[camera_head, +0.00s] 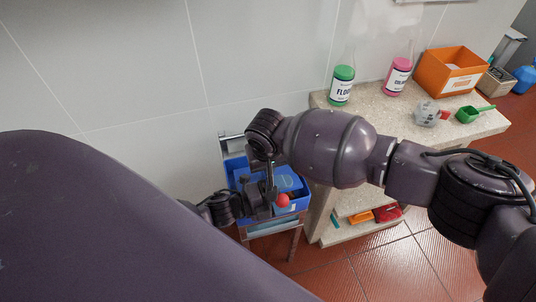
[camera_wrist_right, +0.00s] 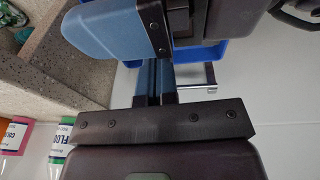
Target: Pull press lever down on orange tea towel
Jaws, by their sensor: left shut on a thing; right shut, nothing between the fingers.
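My left gripper (camera_head: 260,198) is low in the head view, over the blue bin. It is shut on what looks like the press lever, whose red ball knob (camera_head: 283,200) shows just to the right of the gripper. The rest of the press is largely hidden by my arms. My right arm crosses from the right and bends down above the bin, hiding its own gripper there. In the right wrist view my right gripper (camera_wrist_right: 155,82) is shut and empty, close to a blue, dark-edged part (camera_wrist_right: 108,30). I cannot make out an orange tea towel.
The blue bin (camera_head: 240,163) sits on a small stand against the tiled wall.

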